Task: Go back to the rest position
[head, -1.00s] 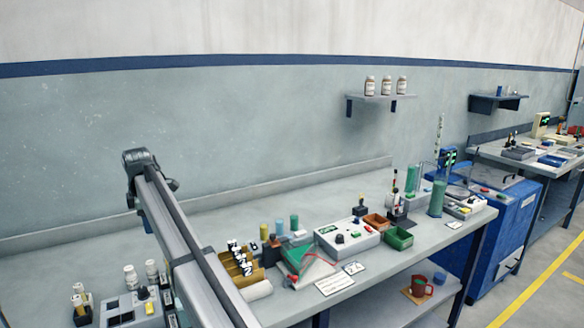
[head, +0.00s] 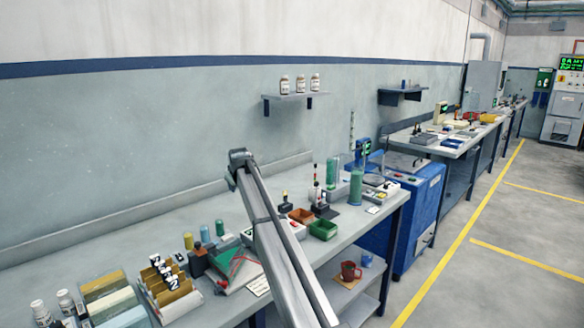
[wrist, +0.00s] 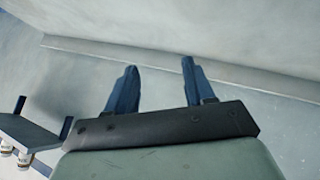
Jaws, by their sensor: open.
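My gripper (wrist: 155,85) shows in the wrist view with its two blue fingers spread apart and nothing between them. Beyond the fingers there is only the pale wall and a ledge. In the head view my arm rises from the bottom edge over the workbench (head: 180,215), its far end near the middle of the picture. The fingers cannot be made out in the head view. The arm hides part of the bench and the white control box on it.
Green (head: 323,229) and brown (head: 301,215) trays and green cylinders stand right of my arm. A card rack (head: 170,297) and bottles stand at left. A wall shelf (head: 295,96) holds white bottles; it also shows in the wrist view (wrist: 30,133). A red mug (head: 350,271) is below.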

